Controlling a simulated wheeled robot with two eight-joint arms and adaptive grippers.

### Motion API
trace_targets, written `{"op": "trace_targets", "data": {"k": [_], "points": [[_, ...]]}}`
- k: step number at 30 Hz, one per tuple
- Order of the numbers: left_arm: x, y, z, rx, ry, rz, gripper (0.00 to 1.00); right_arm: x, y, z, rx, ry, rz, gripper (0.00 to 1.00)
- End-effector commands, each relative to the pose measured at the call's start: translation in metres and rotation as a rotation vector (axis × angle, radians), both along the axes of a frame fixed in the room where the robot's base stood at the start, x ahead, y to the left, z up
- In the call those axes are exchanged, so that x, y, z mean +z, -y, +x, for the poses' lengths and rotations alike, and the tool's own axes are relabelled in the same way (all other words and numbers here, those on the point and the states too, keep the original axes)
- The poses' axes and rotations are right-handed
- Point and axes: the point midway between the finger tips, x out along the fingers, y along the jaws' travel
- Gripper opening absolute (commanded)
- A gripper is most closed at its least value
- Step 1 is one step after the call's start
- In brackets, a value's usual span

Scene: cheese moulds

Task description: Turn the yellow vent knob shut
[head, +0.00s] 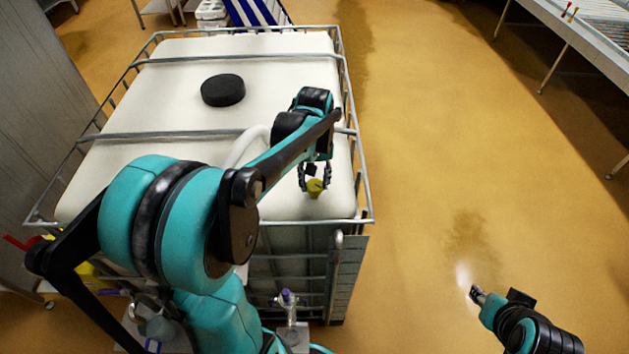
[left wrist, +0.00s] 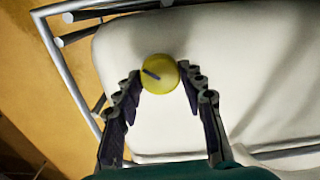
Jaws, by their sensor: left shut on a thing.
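The yellow vent knob (head: 315,187) sits on top of the white tank near its front right corner. In the left wrist view the knob (left wrist: 160,73) is round, with a dark slanted mark on its face. My left gripper (head: 315,186) reaches down over it, and its two fingertips (left wrist: 161,78) press on the knob's two sides. My right gripper (head: 476,294) is at the lower right of the head view, over the floor and away from the tank. Its fingers are too small to tell open from shut.
The white tank (head: 195,60) stands in a grey metal cage (head: 352,150) whose rail runs close to the knob. A black round lid (head: 222,90) lies on the tank top. A rack table (head: 590,45) is at the far right. The yellow floor right of the tank is clear.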

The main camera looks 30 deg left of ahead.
Motion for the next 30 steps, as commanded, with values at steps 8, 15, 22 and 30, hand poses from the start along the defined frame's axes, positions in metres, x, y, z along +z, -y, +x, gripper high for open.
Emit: {"op": "trace_targets", "data": {"k": [8,15,22,30], "points": [[-0.0002,0.0001,-0.0001,-0.261,0.0,0.0,0.11,-0.0026,0.0,0.0,0.0,0.0,0.0,0.36],[-0.0002,0.0001,-0.0001,-0.486,0.0,0.0,0.11,-0.0041,0.0,0.0,0.0,0.0,0.0,0.36],[-0.0002,0.0001,-0.0001,-0.674,0.0,0.0,0.11,-0.0052,0.0,0.0,0.0,0.0,0.0,0.36],[-0.0001,0.0,0.0,-0.822,0.0,0.0,0.11,-0.0059,0.0,-0.0001,0.0,0.0,0.0,0.36]]}}
